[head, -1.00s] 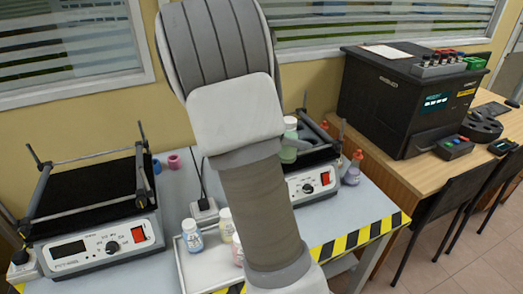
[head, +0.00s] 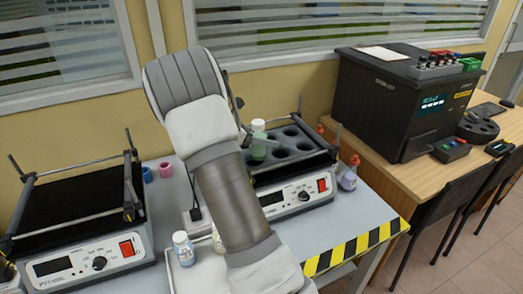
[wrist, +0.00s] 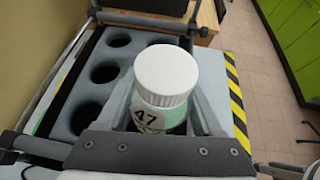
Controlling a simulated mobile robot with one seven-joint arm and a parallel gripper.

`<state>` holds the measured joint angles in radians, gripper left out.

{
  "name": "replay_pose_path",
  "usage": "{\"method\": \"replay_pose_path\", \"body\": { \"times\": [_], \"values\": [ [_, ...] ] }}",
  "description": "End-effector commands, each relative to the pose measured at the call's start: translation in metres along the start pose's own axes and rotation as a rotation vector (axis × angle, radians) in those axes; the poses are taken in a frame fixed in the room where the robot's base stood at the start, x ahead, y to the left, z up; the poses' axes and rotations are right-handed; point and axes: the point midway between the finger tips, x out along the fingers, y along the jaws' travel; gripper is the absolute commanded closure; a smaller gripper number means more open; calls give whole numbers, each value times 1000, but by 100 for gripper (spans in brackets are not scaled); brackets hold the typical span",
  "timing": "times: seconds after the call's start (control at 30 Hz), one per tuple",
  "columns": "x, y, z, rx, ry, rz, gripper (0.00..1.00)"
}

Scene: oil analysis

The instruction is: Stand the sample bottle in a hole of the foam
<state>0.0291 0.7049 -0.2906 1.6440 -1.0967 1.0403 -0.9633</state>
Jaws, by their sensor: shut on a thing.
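The sample bottle has a white cap, a green body and a label reading 47. It stands out in the wrist view (wrist: 165,85) and shows in the head view (head: 258,142), roughly upright at the left part of the foam. My gripper (wrist: 163,112) is shut on it, one finger at each side. The grey foam (head: 302,157) with several round dark holes sits on the right shaker; it also shows left of the bottle in the wrist view (wrist: 112,56). The bottle's base is hidden, so I cannot tell whether it is inside a hole.
The shaker's frame bars surround the foam. A second shaker (head: 85,262) stands at left. A white-capped bottle (head: 183,248) stands in front, and a purple bottle (head: 347,175) stands right of the foam's shaker. A black analyser (head: 395,100) is on the wooden desk.

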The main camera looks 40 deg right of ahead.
Motion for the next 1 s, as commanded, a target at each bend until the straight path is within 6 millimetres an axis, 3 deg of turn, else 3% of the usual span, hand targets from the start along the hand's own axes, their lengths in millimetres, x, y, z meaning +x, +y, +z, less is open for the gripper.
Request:
{"method": "replay_pose_path", "body": {
  "times": [0.2,0.53,0.9,0.93,1.0],
  "values": [
    [3,17,-10,1,-1,-1,99],
    [21,17,-44,-1,-1,-1,99],
    [23,17,-48,1,-1,0,99],
    [23,17,-48,1,-1,0,29],
    [23,17,-48,1,0,-1,16]
  ]
}}
